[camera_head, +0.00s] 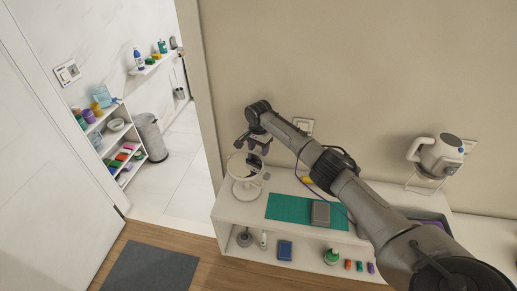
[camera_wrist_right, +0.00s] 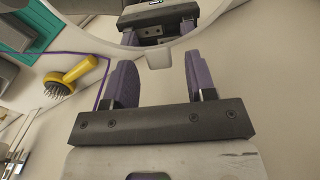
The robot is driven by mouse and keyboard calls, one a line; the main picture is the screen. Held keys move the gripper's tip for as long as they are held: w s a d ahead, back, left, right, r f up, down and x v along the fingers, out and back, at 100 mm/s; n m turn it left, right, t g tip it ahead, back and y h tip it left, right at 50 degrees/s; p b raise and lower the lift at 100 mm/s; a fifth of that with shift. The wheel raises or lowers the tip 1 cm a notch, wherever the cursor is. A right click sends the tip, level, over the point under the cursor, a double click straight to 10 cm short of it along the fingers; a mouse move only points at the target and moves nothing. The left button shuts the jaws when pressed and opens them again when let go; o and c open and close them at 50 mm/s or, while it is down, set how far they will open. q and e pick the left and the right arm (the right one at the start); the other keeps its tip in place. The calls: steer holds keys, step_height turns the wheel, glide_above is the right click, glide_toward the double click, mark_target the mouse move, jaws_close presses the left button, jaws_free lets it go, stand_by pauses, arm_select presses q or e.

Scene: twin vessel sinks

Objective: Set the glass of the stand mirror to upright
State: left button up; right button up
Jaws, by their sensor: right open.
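The stand mirror (camera_head: 234,186) is white with a round glass and stands at the left end of the white shelf unit. Its glass looks tilted, facing partly up; the exact angle is hard to tell. My right gripper (camera_head: 252,144) is just above the glass's upper edge. In the right wrist view, my right gripper (camera_wrist_right: 159,66) is open with purple fingers, either side of a small tab on the white mirror rim (camera_wrist_right: 158,53). The glass reflects the gripper. The fingers look apart from the tab; contact cannot be told. My left gripper is out of view.
A teal mat (camera_head: 287,208) with a grey box (camera_head: 320,213) lies right of the mirror. A yellow hairbrush (camera_wrist_right: 76,76) and a purple cable lie nearby. A white kettle-like appliance (camera_head: 437,157) is farther right. The wall stands close behind.

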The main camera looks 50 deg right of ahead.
steer(key=shift+f, duration=0.1)
jaws_close()
stand_by(0.5)
